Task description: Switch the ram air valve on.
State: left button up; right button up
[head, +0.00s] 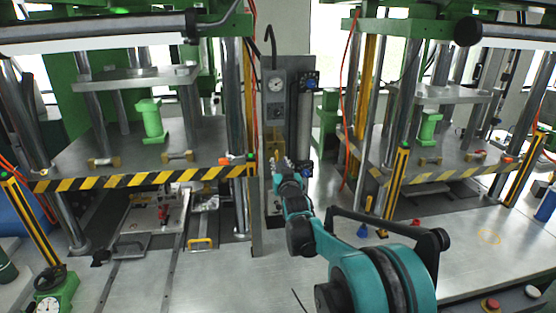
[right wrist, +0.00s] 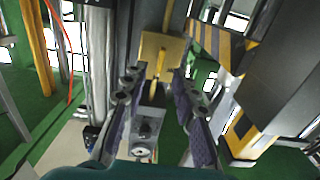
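The upright control panel (head: 292,75) stands between the two presses in the head view. It carries a round gauge (head: 275,85) with a dark knob unit (head: 277,112) below it. A yellow plate (head: 274,140) sits lower on the panel, just above my right gripper (head: 287,168). In the right wrist view a yellow plate with a narrow yellow lever (right wrist: 160,62) lies ahead, between and beyond the fingertips. There my right gripper (right wrist: 155,85) is open, its two fingers apart with nothing between them. Whether a finger touches the lever I cannot tell. My left gripper is out of view.
A left press (head: 140,150) and a right press (head: 440,160) flank the panel, with striped edges. A silver cylinder (head: 304,125) stands right beside the panel. Red hoses hang nearby. Red and blue funnel-like pieces (head: 362,231) lie at right.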

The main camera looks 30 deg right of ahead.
jog(key=v, duration=0.7)
jog(key=shift+s+a, duration=0.15)
jog(key=s+a+f+n+g+y, duration=0.1)
jog(key=s+a+f+g, duration=0.2)
jog(key=s+a+f, duration=0.3)
jog(key=s+a+f+n+g+y, duration=0.1)
jog(key=s+a+f, duration=0.5)
jog(key=s, duration=1)
jog(key=s+a+f+n+g+y+b, duration=0.1)
jog(key=s+a+f+g+y, duration=0.2)
jog(key=s+a+f+g, duration=0.3)
jog(key=s+a, duration=0.2)
jog(key=s, duration=0.3)
jog(key=shift+f+n, duration=0.15)
jog(key=shift+n, duration=0.15)
jog(key=shift+c, duration=0.2)
